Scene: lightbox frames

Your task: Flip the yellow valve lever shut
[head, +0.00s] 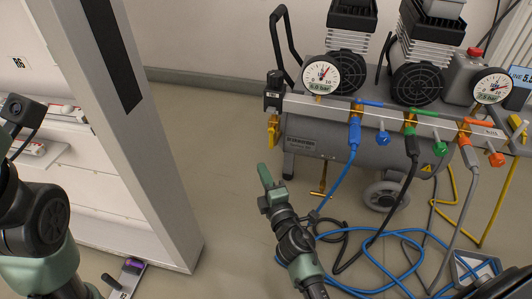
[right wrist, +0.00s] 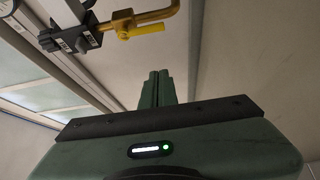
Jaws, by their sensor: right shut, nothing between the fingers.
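A yellow lever (head: 272,132) sits below the dark block at the left end of the compressor's grey rail. In the right wrist view the yellow lever (right wrist: 140,31) lies along a bent brass pipe (right wrist: 150,14), towards the top of the picture. My right gripper (head: 266,178) is shut and empty, with its fingers together. It appears below the lever in the head view, with a visible gap. In the right wrist view its fingers (right wrist: 158,82) point up the picture and do not touch the lever. I cannot tell its depth from the lever. My left gripper does not clearly show.
The compressor (head: 350,143) has gauges (head: 320,75) and blue, green and orange fittings on its rail. A second yellow handle (head: 517,124) is at the right end. Hoses (head: 400,240) lie on the floor.

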